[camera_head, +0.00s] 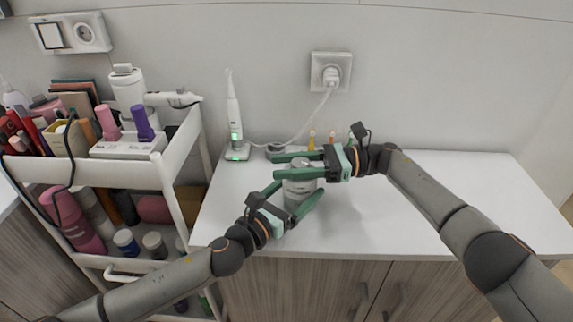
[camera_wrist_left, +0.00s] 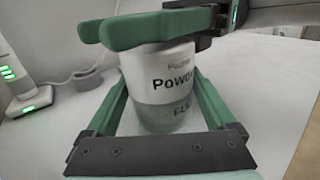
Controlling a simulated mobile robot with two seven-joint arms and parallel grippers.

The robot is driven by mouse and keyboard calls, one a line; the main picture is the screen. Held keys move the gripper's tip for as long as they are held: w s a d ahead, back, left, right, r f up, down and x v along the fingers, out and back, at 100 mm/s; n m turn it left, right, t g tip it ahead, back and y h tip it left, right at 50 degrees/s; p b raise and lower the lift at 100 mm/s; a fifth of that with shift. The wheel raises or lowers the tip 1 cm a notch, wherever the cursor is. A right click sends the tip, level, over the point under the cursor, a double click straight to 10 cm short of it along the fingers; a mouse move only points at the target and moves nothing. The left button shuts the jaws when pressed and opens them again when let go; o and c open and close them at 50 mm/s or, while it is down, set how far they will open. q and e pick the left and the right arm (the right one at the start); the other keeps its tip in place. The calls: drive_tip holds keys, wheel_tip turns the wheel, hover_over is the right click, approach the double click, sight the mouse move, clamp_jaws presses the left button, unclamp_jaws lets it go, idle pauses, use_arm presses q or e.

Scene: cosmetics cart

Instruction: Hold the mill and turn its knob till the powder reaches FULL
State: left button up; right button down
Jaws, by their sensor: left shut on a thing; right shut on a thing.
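The mill (camera_head: 300,187) is a pale cylinder standing upright on the white counter. In the left wrist view the mill (camera_wrist_left: 158,70) has a white upper part lettered "Powd…" and a greyer lower part with partly hidden lettering like FULL. I cannot tell the powder level from the grey part. My left gripper (camera_head: 288,198) is shut on the mill's body, with its green fingers on either side (camera_wrist_left: 160,105). My right gripper (camera_head: 284,166) is shut around the mill's top from the right. The right fingers mostly hide the knob.
A white electric toothbrush (camera_head: 234,120) stands on its base behind left, its cord running to a wall socket (camera_head: 330,72). A grey ring-like object (camera_head: 276,148) and small orange-yellow items (camera_head: 322,138) lie behind the mill. A cart (camera_head: 130,172) full of cosmetics stands left. The counter's right side is clear.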

drive_tip(key=shift+c, duration=1.9)
unclamp_jaws()
drive_tip(key=shift+d, duration=0.1)
drive_tip(key=w+d, duration=0.1)
drive_tip(key=d, duration=0.6)
drive_tip(key=shift+w+d, duration=0.1)
